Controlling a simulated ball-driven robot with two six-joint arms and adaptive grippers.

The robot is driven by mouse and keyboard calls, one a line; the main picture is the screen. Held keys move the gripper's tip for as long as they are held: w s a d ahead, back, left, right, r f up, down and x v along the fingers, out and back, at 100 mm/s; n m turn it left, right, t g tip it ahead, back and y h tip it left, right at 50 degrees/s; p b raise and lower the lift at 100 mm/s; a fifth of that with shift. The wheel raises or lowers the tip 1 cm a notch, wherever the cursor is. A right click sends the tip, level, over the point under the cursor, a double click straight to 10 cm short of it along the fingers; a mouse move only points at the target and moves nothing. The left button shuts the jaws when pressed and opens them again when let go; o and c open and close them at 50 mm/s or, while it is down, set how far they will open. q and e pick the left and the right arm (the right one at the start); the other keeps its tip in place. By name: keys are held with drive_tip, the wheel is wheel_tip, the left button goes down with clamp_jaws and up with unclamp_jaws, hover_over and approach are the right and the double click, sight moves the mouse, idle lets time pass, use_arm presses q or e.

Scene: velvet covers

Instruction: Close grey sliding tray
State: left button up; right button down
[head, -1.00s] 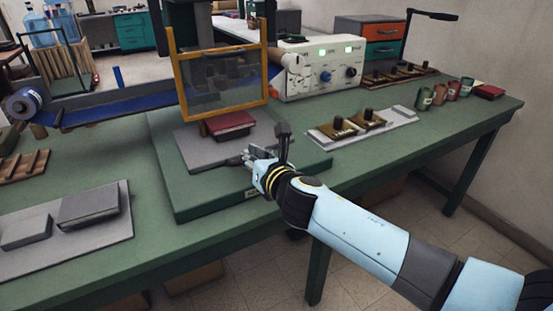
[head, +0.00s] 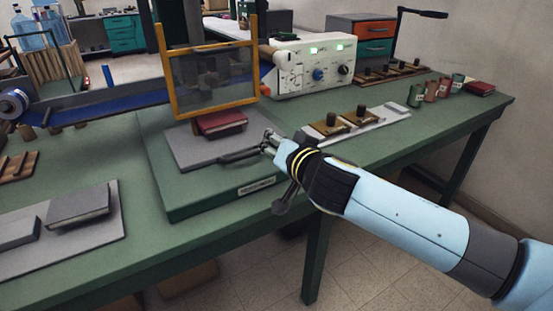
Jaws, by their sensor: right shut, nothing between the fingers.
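The grey sliding tray (head: 192,155) lies flat on the green machine base (head: 195,202), with a dark red book-like block (head: 220,122) on its back part. A dark handle (head: 240,156) runs along the tray's front right edge. The tray sticks out in front of the yellow-framed clear guard (head: 215,78). My right gripper (head: 268,142) is shut and empty at the right end of the handle. I cannot tell whether it touches the handle. My left gripper is out of view.
A grey board with grey blocks (head: 80,205) lies at the left. A white control box (head: 315,65) stands behind on the right. A pale plate (head: 385,118) with brass-coloured blocks lies right of the base. Small cups (head: 431,90) stand further right.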

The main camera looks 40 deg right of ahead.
sight(246, 130)
drive_tip(key=s+f+m+g+y+b, duration=0.1)
drive_tip(key=s+f+m+y+b, duration=0.2)
drive_tip(key=s+m, duration=0.75)
drive_tip(key=shift+m+h, duration=0.45)
drive_tip(key=shift+h, duration=0.35)
drive_tip(key=x, duration=0.7)
drive_tip(key=f+x, duration=0.1)
drive_tip(key=x, duration=0.2)
drive_tip(key=shift+s+d+f+p, duration=0.1)
drive_tip(key=shift+d+f+p, duration=0.05)
drive_tip(key=shift+d+p, duration=0.15)
drive_tip(key=shift+w+d+r+p, duration=0.1)
drive_tip(key=shift+w+d+p, duration=0.1)
drive_tip(key=shift+w, duration=0.5)
drive_tip(key=shift+w+d+r+p, duration=0.1)
drive_tip(key=shift+w+p, duration=0.05)
drive_tip(key=shift+w, duration=0.6)
drive_tip(key=shift+w+d+r+p, duration=0.1)
drive_tip(key=shift+w+d+p, duration=0.1)
drive_tip(key=shift+w, duration=0.5)
drive_tip(key=shift+f, duration=0.1)
drive_tip(key=w+d+b, duration=0.1)
drive_tip(key=w, duration=0.3)
drive_tip(key=w+d+b, duration=0.1)
drive_tip(key=w, duration=0.4)
drive_tip(key=w+d+b, duration=0.1)
drive_tip(key=w, duration=0.3)
drive_tip(key=shift+w, duration=0.25)
